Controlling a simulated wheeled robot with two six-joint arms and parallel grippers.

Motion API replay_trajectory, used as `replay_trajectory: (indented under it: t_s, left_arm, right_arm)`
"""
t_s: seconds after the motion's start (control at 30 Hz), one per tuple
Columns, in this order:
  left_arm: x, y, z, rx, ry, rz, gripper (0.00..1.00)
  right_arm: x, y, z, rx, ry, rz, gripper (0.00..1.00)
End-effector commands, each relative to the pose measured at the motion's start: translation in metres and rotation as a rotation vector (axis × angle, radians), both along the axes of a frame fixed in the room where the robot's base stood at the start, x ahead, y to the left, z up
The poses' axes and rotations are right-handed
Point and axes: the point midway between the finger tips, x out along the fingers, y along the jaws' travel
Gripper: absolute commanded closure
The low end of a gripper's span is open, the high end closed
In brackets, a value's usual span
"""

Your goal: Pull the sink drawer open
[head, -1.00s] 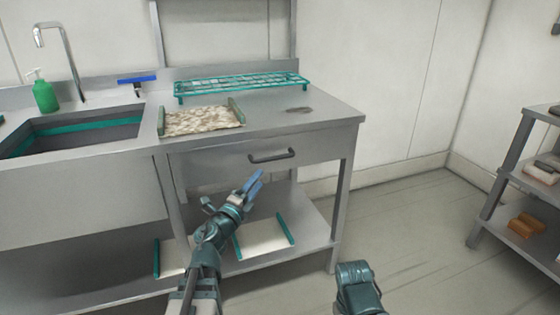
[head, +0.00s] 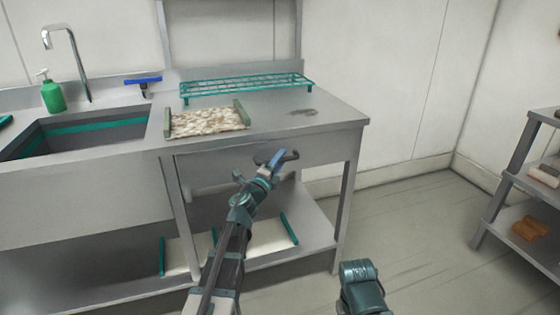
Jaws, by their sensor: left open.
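The sink drawer (head: 215,165) is a grey steel front under the counter, right of the sink, and looks closed. Its dark bar handle (head: 290,156) is partly hidden behind my left gripper. My left gripper (head: 272,161), with blue fingers, is open at the left part of the handle. I cannot tell whether the fingers are around the handle or only in front of it. My right arm (head: 362,288) shows at the bottom, but its gripper fingers are not visible.
On the counter are a speckled tray (head: 208,121) with green handles and a teal wire rack (head: 248,87). The sink (head: 80,135) is at left. Trays (head: 262,238) lie on the lower shelf. A shelf unit (head: 515,180) stands at right. The floor between is clear.

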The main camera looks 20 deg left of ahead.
Motion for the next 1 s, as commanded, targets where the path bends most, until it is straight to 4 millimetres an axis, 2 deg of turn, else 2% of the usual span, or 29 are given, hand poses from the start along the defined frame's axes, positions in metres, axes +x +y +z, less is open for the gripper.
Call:
replay_trajectory:
  t_s: [0.17,0.43,1.0]
  left_arm:
    - [-0.0002,0.0000,0.0000,0.000,0.000,0.000,0.52]
    - [-0.0004,0.0002,0.0000,0.000,0.000,0.000,1.00]
    - [-0.0004,0.0003,-0.0002,0.001,0.000,0.000,1.00]
  right_arm:
    - [0.0000,0.0000,-0.0001,0.000,0.000,0.000,0.50]
    - [0.0000,0.0000,-0.0001,0.000,0.000,0.000,0.50]
    - [0.0000,0.0000,-0.0002,0.000,0.000,0.000,0.50]
